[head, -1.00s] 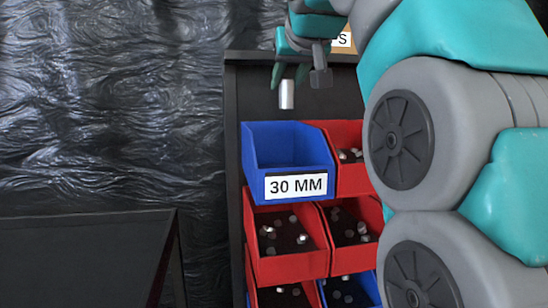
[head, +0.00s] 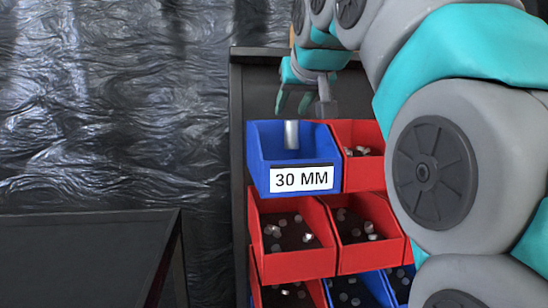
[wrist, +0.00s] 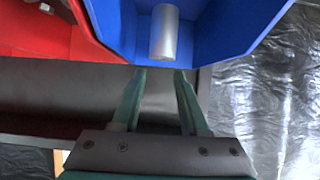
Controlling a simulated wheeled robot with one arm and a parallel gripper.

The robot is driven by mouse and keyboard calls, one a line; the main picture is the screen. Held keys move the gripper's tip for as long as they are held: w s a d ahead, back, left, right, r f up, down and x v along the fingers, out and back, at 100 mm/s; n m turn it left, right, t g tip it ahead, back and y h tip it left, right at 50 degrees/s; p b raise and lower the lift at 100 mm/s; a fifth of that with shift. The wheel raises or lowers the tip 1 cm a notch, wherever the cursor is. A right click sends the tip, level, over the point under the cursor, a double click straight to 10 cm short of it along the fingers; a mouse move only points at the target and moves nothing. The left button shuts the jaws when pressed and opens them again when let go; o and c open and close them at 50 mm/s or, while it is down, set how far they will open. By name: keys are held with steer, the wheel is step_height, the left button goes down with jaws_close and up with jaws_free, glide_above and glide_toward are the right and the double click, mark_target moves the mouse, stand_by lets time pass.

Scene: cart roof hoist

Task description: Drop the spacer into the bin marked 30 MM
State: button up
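The spacer (head: 291,134) is a small, upright silver cylinder, seen against the inside of the blue bin (head: 261,170) marked 30 MM. I cannot tell whether it touches the bin floor. My gripper (head: 292,111) is above the back of this bin, fingers pointing down. In the wrist view, the two green fingers (wrist: 159,72) stand apart with nothing between them. The spacer (wrist: 163,33) shows just beyond the fingertips, with a visible gap, in front of the blue bin walls (wrist: 222,30). No contact between fingers and spacer shows.
A red bin (head: 362,175) with small metal parts adjoins the blue bin on the right. More red and blue bins with parts sit below. A dark table (head: 85,260) is at lower left. My arm covers the right side of the head view.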

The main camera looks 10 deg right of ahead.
steer(key=o, duration=0.4)
steer(key=v, duration=0.7)
steer(key=shift+s+r, duration=0.15)
steer(key=shift+s, duration=0.25)
